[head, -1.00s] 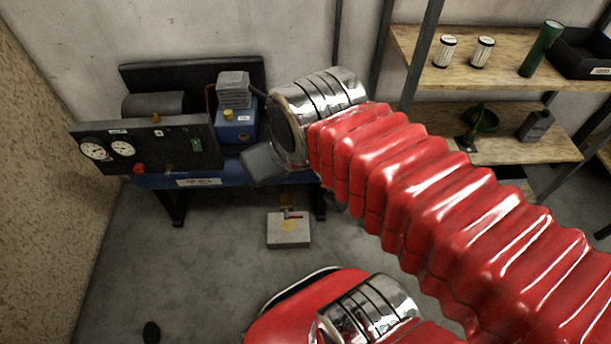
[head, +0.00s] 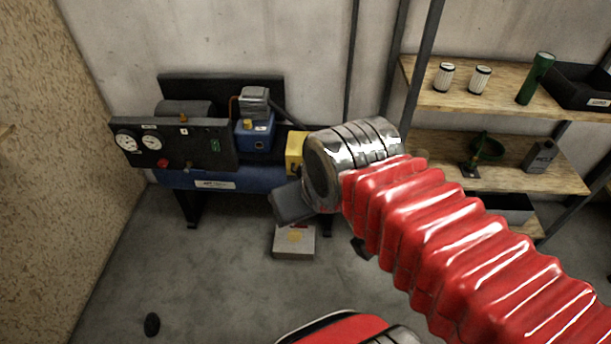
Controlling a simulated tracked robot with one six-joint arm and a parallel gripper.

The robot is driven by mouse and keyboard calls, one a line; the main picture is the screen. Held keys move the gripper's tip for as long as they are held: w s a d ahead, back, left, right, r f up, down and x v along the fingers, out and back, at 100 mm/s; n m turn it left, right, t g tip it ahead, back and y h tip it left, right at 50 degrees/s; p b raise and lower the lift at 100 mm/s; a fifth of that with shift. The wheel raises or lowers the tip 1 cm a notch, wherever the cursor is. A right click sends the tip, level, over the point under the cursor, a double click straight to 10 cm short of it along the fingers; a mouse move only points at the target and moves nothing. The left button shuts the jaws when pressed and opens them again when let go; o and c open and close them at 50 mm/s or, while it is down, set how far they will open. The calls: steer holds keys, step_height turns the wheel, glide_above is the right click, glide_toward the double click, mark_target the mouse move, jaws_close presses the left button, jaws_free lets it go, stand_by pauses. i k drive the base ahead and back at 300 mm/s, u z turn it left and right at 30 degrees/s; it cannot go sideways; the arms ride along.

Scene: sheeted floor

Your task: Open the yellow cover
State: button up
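A yellow box-like part (head: 295,152), which looks like the yellow cover, shows at the right end of the blue compressor unit (head: 222,180). My arm's silver wrist hides its right side, and I cannot tell whether it is shut or open. The dark grey block at the end of my arm (head: 293,203) is in front of and below the yellow part in the picture, with no visible contact. My gripper's fingers cannot be made out; the wrist and red sleeve cover that area.
Wooden shelves (head: 485,103) with canisters, a green tube and a dark bin stand at the right. A small black object (head: 152,324) lies at the left front.

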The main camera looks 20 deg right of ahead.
mark_target(293, 154)
steer(key=u, duration=0.2)
steer(key=i, duration=1)
